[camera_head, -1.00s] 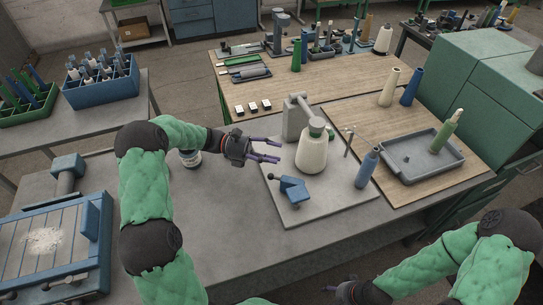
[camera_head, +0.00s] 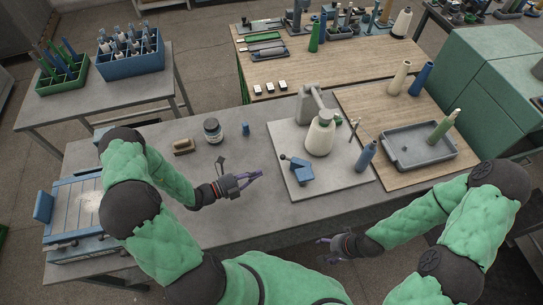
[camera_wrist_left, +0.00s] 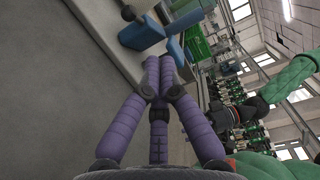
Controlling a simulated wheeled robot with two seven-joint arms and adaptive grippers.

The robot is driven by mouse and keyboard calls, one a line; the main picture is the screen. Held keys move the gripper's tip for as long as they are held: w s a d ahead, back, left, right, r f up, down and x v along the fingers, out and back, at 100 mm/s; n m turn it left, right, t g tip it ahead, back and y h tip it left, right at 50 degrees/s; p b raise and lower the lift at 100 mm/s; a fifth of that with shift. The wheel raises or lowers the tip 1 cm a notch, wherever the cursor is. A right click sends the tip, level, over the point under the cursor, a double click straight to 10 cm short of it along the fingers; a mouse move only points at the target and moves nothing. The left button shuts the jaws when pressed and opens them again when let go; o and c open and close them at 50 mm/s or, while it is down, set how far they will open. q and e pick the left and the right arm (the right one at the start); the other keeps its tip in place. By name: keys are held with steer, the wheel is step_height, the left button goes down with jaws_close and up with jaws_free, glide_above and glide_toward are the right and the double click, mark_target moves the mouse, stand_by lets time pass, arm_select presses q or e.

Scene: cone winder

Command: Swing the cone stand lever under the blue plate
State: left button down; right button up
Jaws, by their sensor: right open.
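The cone stand is a blue angled piece (camera_head: 301,173) on a pale base plate (camera_head: 346,188) in the head view. A short lever with a dark knob (camera_head: 284,157) sticks out at its upper left. The blue piece also shows at the top of the left wrist view (camera_wrist_left: 141,35). My left gripper (camera_head: 259,174) is left of the base plate, apart from the lever. In the wrist view its purple fingertips (camera_wrist_left: 158,62) come together with nothing seen between them. My right gripper (camera_head: 322,243) is open and empty near the table's front edge.
A cream cone (camera_head: 320,138) stands under a grey arm (camera_head: 306,103) on the base plate, with a blue bottle-shaped cone (camera_head: 366,156) to its right. A jar (camera_head: 212,131), a brush (camera_head: 184,146) and a small blue item (camera_head: 246,128) stand behind my left gripper. A grey tray (camera_head: 410,160) lies at right.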

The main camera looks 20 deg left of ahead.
arm_select(q)
steer(key=s+n+y+p, duration=0.2)
steer(key=s+n, duration=0.1)
steer(key=n+b, duration=0.1)
glide_toward(289, 159)
steer(key=x, duration=0.4)
steer(key=shift+s+d+f, duration=0.1)
steer(key=shift+s+d, duration=0.1)
steer(key=shift+d, duration=0.15)
steer(key=shift+w+a, duration=0.1)
steer(key=shift+w, duration=0.35)
arm_select(e)
steer(key=shift+a+r, duration=0.25)
steer(key=shift+r, duration=0.75)
arm_select(q)
steer(key=shift+a, duration=0.1)
arm_select(e)
steer(key=shift+f, duration=0.1)
arm_select(q)
steer(key=shift+w+a+m+h+b, duration=0.1)
steer(key=shift+w+m+h+b, duration=0.15)
steer(key=shift+m+h+b, duration=0.2)
arm_select(e)
steer(key=shift+f, duration=0.25)
